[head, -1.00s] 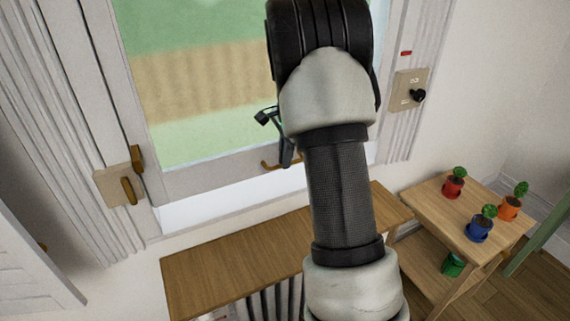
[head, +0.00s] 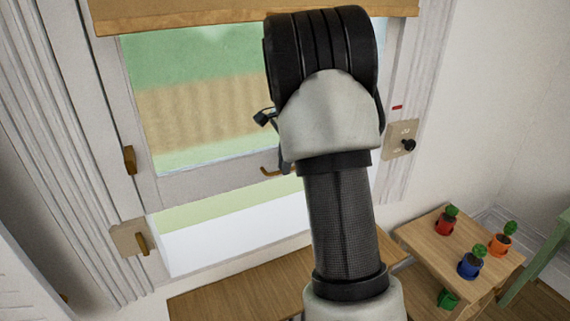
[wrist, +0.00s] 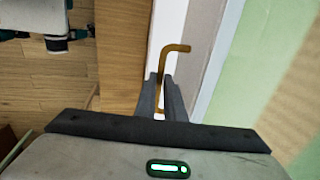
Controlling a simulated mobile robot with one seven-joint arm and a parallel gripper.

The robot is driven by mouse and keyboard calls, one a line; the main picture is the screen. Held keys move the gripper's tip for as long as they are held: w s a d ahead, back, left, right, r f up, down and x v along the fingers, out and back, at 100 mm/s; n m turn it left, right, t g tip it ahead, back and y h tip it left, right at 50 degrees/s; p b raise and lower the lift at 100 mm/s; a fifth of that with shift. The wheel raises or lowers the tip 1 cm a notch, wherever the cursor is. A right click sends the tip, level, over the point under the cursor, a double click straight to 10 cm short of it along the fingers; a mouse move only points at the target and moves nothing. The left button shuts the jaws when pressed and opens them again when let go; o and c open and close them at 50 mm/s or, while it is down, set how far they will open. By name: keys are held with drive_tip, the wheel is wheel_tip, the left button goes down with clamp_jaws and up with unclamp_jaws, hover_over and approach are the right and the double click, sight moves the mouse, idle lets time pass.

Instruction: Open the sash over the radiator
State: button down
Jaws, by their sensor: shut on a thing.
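The white window sash (head: 215,180) is partly raised, with an open gap (head: 235,235) between its bottom rail and the sill. A brass hook-shaped handle (head: 270,171) on the bottom rail shows just left of my arm. In the wrist view, my gripper (wrist: 166,78) is shut on this brass handle (wrist: 176,48), whose bent end sticks out past the fingers. In the head view my arm hides the gripper. A brass catch part (head: 130,160) on the sash's left side sits well above the brass-tongued plate (head: 128,238) on the frame.
A wooden shelf (head: 225,292) lies below the window; the radiator is not clearly visible. A wooden blind (head: 240,16) hangs at the top. A switch plate (head: 398,139) is on the right wall. A small wooden table (head: 430,240) with potted cacti stands at right.

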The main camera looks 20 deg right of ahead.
drive_tip(key=c, duration=1.8)
unclamp_jaws()
drive_tip(key=shift+c, duration=0.2)
drive_tip(key=shift+r, duration=0.1)
wheel_tip(320, 180, up, 7)
drive_tip(key=s, duration=0.1)
drive_tip(key=shift+s, duration=0.25)
